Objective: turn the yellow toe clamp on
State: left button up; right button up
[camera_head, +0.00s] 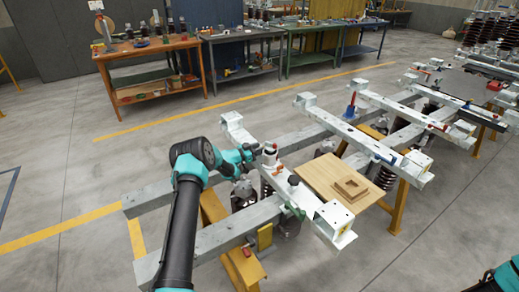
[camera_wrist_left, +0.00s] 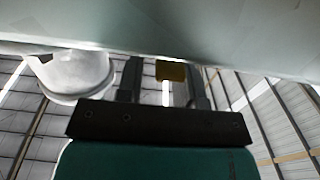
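My left arm comes in from the lower left in the head view, and its gripper (camera_head: 252,150) is beside the white crossbar (camera_head: 258,160) of the nearest frame. In the left wrist view the two dark fingers (camera_wrist_left: 164,85) stand apart, so the gripper is open. A small yellow block (camera_wrist_left: 171,71), which looks like the yellow toe clamp, shows between the fingers under a pale beam (camera_wrist_left: 180,35). I cannot tell whether the fingers touch it. The clamp is not clearly visible near the gripper in the head view. My right gripper is out of view.
A grey rail (camera_head: 225,238) runs across yellow trestles (camera_head: 212,208). A wooden board (camera_head: 325,180) with a small frame lies right of the crossbar. More white crossbars (camera_head: 345,130) stand further right. Workbenches (camera_head: 150,55) line the back. The floor at left is clear.

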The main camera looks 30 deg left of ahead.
pick_arm(q)
jog(key=shift+w+d, duration=0.2)
jog(key=shift+w, duration=0.2)
grip_shut()
